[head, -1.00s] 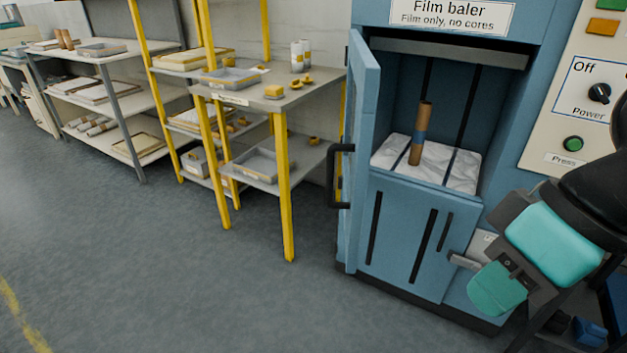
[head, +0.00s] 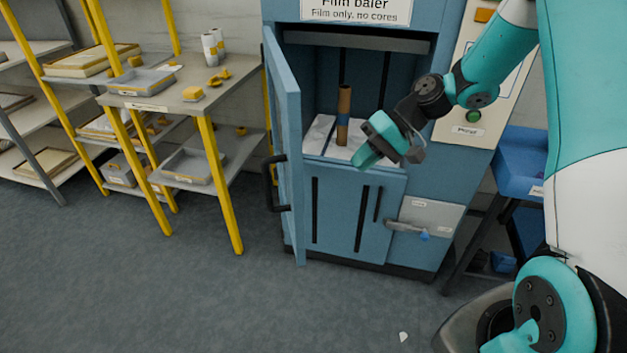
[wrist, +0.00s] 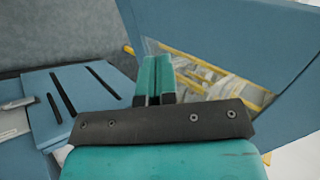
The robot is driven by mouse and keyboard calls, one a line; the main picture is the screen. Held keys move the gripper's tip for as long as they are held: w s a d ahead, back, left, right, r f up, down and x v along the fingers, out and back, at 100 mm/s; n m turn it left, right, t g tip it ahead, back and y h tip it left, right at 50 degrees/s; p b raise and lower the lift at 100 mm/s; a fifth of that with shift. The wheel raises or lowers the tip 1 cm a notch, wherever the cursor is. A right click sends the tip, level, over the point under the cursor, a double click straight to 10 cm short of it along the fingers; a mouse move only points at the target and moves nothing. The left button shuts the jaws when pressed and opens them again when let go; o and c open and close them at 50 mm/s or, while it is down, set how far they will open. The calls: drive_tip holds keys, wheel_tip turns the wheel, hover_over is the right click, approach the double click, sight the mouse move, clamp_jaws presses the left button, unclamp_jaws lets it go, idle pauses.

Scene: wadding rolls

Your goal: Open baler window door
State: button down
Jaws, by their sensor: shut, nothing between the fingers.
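The blue film baler (head: 432,225) stands at the centre right in the head view. Its upper window door (head: 285,150) is swung open to the left, with a black handle (head: 270,183) on its outer face. In the wrist view my shut fingers (wrist: 155,78) show, with the open door (wrist: 225,32) beyond and a blue panel with black slots (wrist: 70,100) at left.
A yellow-legged table (head: 190,100) with trays stands left of the open door. Blue bins (head: 525,160) are on a rack to the right. A small white scrap (head: 403,337) lies on the floor. The floor in front of the baler is otherwise clear.

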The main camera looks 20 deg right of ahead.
drive_tip(key=a+r+p+x, duration=0.1)
drive_tip(key=x, duration=1.1)
drive_tip(key=shift+w+a+p, duration=0.25)
drive_tip(key=shift+w+p, duration=0.1)
drive_tip(key=shift+w, duration=0.1)
drive_tip(key=shift+f, duration=0.1)
